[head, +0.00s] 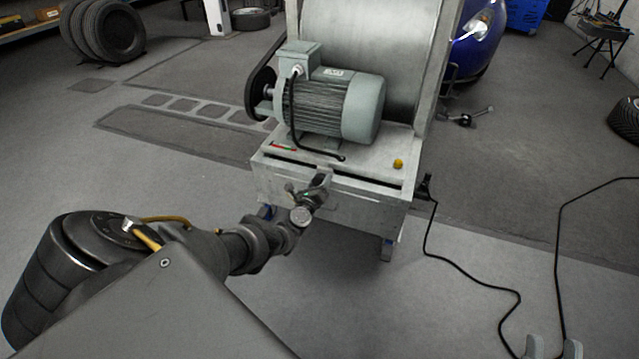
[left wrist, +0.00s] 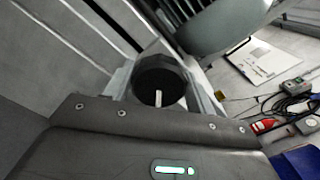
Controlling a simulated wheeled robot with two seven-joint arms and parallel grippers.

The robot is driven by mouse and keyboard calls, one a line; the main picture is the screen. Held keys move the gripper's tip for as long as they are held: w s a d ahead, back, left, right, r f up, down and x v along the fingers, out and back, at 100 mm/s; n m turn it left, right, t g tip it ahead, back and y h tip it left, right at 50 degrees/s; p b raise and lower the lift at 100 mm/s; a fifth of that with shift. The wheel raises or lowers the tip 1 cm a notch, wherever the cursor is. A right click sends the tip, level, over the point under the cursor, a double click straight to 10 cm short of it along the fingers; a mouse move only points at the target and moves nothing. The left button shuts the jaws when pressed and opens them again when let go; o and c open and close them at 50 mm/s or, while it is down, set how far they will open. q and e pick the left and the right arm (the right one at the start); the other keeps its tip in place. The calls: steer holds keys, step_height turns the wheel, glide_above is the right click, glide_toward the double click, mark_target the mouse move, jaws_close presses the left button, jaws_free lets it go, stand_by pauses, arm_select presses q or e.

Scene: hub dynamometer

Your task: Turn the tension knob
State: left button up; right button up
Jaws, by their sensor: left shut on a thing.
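The tension knob (left wrist: 160,78) is a black round knob with a white pointer line, clearest in the left wrist view. It sits on the front of the dynamometer's grey base (head: 360,203). My left gripper (head: 318,184) reaches the front of that base in the head view. Its pale fingers (left wrist: 160,88) stand on both sides of the knob in the left wrist view, shut on it. In the head view the gripper largely hides the knob. The two pale fingertips of my right gripper (head: 553,347) show at the bottom right edge, apart and empty.
A grey-green motor (head: 335,105) stands on the base before a large metal drum (head: 370,45). A red-green scale (head: 284,148) and a yellow button (head: 398,164) are on top. A black cable (head: 465,262) runs over the floor at right.

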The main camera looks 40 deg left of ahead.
arm_select(q)
steer(key=shift+n, duration=0.7)
steer(key=shift+d, duration=0.1)
steer(key=o, duration=1)
